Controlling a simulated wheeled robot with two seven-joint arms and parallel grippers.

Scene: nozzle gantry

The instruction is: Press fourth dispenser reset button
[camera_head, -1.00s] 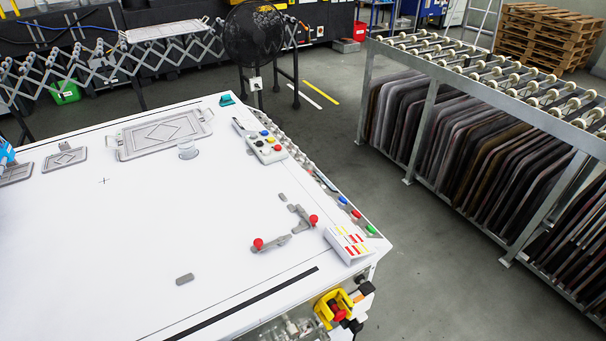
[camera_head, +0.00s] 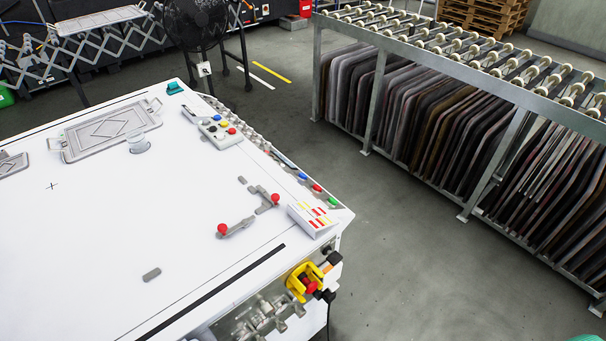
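A white work table (camera_head: 110,240) fills the left half of the view. Along its right edge lie a blue button (camera_head: 302,176), a red button (camera_head: 316,187) and a green button (camera_head: 333,201). A pale control box (camera_head: 212,128) with several coloured buttons sits near the table's far right corner. A yellow-housed red emergency-stop type button (camera_head: 310,286) is on the table's front side. I cannot tell which of these is the fourth dispenser reset button. Neither of my grippers is in view.
Two red-knobbed levers (camera_head: 236,227) and a label plate (camera_head: 312,216) stand on the table. A metal frame (camera_head: 110,130) lies at the back. A roller rack (camera_head: 470,60) stands on the right. Grey floor (camera_head: 400,260) between table and rack is clear.

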